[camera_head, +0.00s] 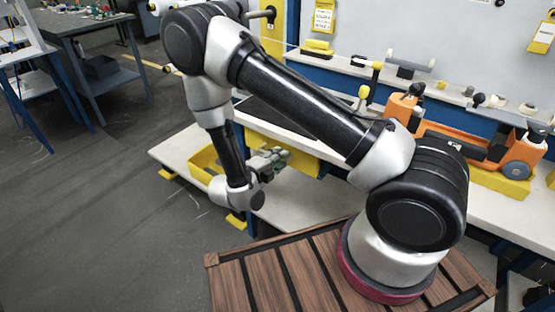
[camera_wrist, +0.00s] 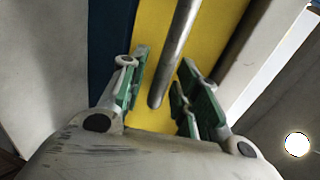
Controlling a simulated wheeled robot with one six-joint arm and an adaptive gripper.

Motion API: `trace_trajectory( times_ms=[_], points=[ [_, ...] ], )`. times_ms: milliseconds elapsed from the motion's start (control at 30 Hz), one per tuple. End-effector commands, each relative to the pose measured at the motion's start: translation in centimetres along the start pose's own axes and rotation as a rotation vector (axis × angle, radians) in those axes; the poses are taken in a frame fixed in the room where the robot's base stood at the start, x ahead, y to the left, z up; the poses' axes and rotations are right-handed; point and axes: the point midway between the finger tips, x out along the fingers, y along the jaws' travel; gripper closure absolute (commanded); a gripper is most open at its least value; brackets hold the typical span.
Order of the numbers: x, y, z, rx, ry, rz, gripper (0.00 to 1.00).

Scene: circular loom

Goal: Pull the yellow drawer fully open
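The yellow drawer front (camera_head: 303,160) shows under the bench top in the head view, partly hidden behind my arm. In the wrist view its yellow face (camera_wrist: 152,28) fills the middle. A grey metal bar handle (camera_wrist: 176,45) runs across that face, slanting upward to the right. My gripper (camera_wrist: 163,75) is open, with green-padded fingers on either side of the handle. A gap shows between the handle and the pads on both sides. In the head view my gripper (camera_head: 272,160) is in front of the yellow front; the handle cannot be made out there.
A yellow bin-like part (camera_head: 203,162) shows left of my forearm, above a pale lower shelf (camera_head: 172,152). The bench top (camera_head: 485,205) holds an orange device (camera_head: 455,145) and small parts. A grey table (camera_head: 85,25) stands far left. The floor at left is clear.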

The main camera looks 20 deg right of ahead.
Motion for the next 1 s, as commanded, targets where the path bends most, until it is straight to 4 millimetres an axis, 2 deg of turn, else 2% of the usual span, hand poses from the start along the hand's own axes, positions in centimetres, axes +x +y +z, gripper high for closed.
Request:
trace_trajectory(
  times_ms=[33, 133, 400, 567, 767, 1000],
  points=[
    [0.0, 0.0, 0.0, 0.0, 0.0, 0.0, 0.83],
    [0.0, 0.0, 0.0, 0.0, 0.0, 0.001, 1.0],
    [-0.2, 0.2, -0.1, 0.0, 0.0, 0.005, 1.0],
    [-1.7, 0.6, 0.0, -0.001, -0.002, 0.006, 1.0],
    [-6.3, 1.6, 0.0, -0.001, -0.006, 0.005, 1.0],
    [-13.9, 3.2, -0.1, 0.0, -0.006, 0.005, 1.0]
  ],
)
